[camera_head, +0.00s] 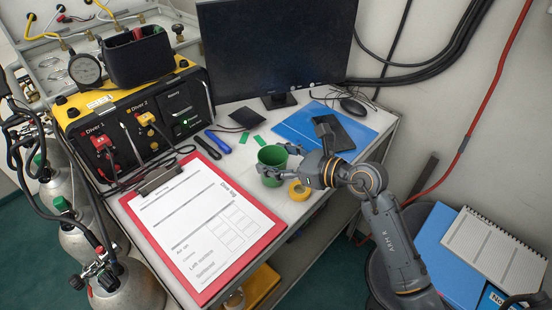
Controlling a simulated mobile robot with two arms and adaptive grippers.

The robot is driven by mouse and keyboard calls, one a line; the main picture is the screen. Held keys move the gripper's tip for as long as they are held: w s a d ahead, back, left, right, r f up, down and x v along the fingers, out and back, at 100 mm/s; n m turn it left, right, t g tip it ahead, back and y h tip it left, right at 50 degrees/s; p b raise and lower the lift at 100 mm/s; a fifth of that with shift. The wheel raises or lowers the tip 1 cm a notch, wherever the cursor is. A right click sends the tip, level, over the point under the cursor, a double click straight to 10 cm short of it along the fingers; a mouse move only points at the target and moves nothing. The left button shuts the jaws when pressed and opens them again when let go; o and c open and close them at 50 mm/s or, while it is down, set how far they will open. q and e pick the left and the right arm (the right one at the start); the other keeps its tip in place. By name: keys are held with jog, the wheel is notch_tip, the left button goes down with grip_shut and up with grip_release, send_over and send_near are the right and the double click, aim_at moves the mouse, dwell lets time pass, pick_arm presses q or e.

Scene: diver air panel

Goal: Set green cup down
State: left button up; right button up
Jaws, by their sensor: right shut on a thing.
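The green cup (271,158) is upright over the white desk top (293,210), right of the clipboard. My right gripper (274,166) comes in from the right and is shut on the cup, with its fingers around the cup's side. The gripper's body hides part of the cup's right side. I cannot tell whether the cup's base touches the desk. My left gripper is not in view.
A yellow tape roll (299,191) lies just below the gripper. A red clipboard (268,240) is at left, a blue folder (297,127) with a dark tablet (349,133) behind. The monitor (270,45) and air panel (140,120) stand at the back. Markers lie left of the cup.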

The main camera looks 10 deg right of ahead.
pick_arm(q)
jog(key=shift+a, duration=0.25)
pick_arm(e)
jog(key=shift+f, duration=0.2)
jog(key=shift+f, duration=0.25)
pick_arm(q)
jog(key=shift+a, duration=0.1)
pick_arm(e)
jog(key=o, duration=1)
jog(key=shift+r, duration=0.1)
jog(key=shift+r, duration=0.1)
jog(key=shift+s+d, duration=0.2)
pick_arm(q)
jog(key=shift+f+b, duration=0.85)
jog(key=shift+b, duration=0.1)
pick_arm(e)
jog(key=v, duration=1.1)
jog(key=shift+s+d+r, duration=0.2)
jog(key=shift+s, duration=0.05)
